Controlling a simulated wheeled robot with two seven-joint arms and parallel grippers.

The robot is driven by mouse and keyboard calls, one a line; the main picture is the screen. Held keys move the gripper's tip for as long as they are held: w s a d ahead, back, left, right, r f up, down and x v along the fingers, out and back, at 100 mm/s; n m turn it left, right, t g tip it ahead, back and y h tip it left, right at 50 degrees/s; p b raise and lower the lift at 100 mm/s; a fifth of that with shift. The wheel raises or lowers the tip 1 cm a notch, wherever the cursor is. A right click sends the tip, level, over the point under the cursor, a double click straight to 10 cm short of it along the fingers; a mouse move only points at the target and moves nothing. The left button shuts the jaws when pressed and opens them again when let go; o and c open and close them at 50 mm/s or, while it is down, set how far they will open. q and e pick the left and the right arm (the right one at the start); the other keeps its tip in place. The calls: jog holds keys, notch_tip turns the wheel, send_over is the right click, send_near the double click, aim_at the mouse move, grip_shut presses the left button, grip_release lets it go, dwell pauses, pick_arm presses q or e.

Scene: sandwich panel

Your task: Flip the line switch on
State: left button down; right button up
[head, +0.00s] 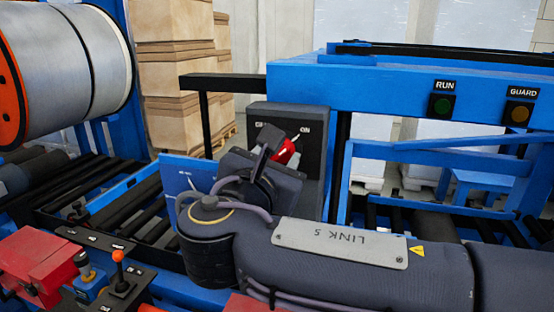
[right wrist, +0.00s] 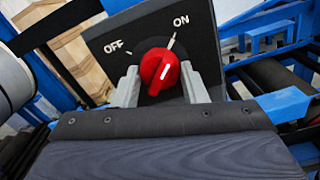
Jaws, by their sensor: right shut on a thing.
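The line switch is a red rotary knob (right wrist: 160,70) on a dark plate (right wrist: 110,45) with OFF at its left and ON at its upper right. The white mark on the knob leans up toward the ON tick. My right gripper (right wrist: 161,84) has a grey finger on each side of the knob and is shut on it. In the head view the knob (head: 286,151) shows on the switch box (head: 312,130), partly hidden by my right gripper (head: 272,152). My left gripper is not in view.
A blue beam with a green RUN button (head: 442,104) and an amber GUARD button (head: 518,113) stands at the right. A large roll (head: 75,60) hangs at the left above a roller conveyor (head: 100,200). A joystick panel (head: 115,285) is at the lower left. Stacked boxes (head: 172,75) stand behind.

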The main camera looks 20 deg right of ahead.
jog(key=o, duration=1)
jog(key=shift+c, duration=0.2)
jog(key=shift+a, duration=0.1)
jog(key=b+v, duration=0.1)
jog(key=v, duration=0.6)
jog(key=shift+s+a, duration=0.15)
jog(key=shift+s, duration=0.2)
